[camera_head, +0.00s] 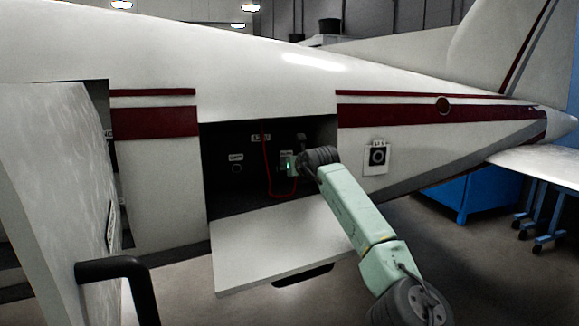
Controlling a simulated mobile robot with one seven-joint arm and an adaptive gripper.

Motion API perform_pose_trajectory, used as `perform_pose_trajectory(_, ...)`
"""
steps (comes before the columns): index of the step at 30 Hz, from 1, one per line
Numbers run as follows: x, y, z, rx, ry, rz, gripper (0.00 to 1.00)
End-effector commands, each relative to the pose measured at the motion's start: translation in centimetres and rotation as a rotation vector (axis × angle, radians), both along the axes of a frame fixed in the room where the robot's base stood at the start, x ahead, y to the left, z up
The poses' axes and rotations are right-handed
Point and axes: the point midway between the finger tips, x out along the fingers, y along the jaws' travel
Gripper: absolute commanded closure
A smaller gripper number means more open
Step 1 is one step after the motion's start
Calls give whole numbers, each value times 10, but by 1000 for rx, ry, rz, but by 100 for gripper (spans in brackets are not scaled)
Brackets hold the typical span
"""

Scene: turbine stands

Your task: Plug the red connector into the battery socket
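An open bay in the white aircraft fuselage holds a thin red cable (267,172). The cable hangs from the back wall near a small label and curves down and right to my gripper (291,166). My gripper is at the right part of the bay opening, small and dark in the picture. The red connector itself cannot be made out, and whether the fingers hold it is unclear. A round dark socket (237,169) under a small label is on the bay's back wall, left of the cable. Its label is too small to read, so I cannot tell which socket is the battery's.
The bay's door (285,245) is folded down below the opening. A round black port on a white plate (377,156) is on the fuselage right of the bay. A large pale panel with a black handle (115,268) stands at the left. A blue cabinet (475,192) is behind right.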

Motion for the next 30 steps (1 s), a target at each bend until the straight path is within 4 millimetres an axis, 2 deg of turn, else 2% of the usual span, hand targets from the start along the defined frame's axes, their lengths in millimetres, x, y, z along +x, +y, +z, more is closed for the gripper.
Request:
perform_pose_trajectory(24, 0, 0, 0, 0, 0, 1, 50)
perform_pose_trajectory(30, 0, 0, 0, 0, 0, 1, 63)
